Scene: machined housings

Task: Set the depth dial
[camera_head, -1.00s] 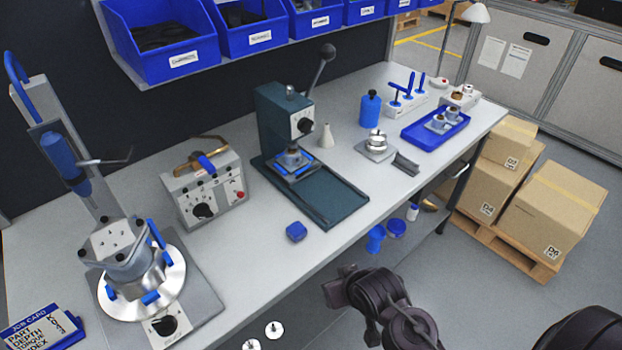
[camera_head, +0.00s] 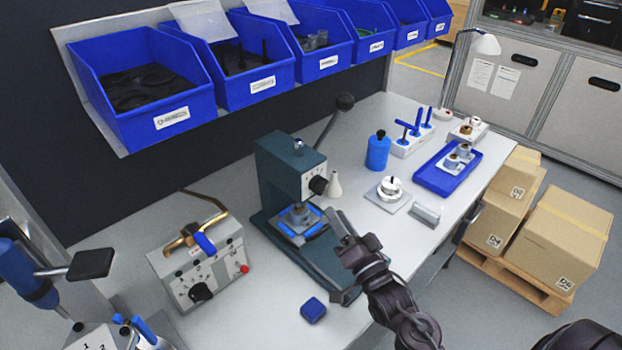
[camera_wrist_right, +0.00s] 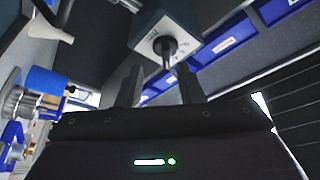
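The teal bench press (camera_head: 282,170) stands mid-bench with a pale dial plate on its head. The black depth dial (camera_head: 318,185) sits on that plate. In the right wrist view the dial (camera_wrist_right: 167,46) shows above and between my two finger tips, with a gap before it. My right gripper (camera_head: 343,228) is in front of the press, below and right of the dial. Its fingers (camera_wrist_right: 160,75) are apart and hold nothing. The dial's exact setting is too small to read. My left gripper is not in view.
A machined part (camera_head: 298,215) sits in the press. A control box (camera_head: 200,265) with a black knob stands left, a small blue block (camera_head: 313,310) in front. A blue bottle (camera_head: 377,152), white cone (camera_head: 334,185) and blue tray (camera_head: 440,180) stand right. Blue bins (camera_head: 150,95) hang above.

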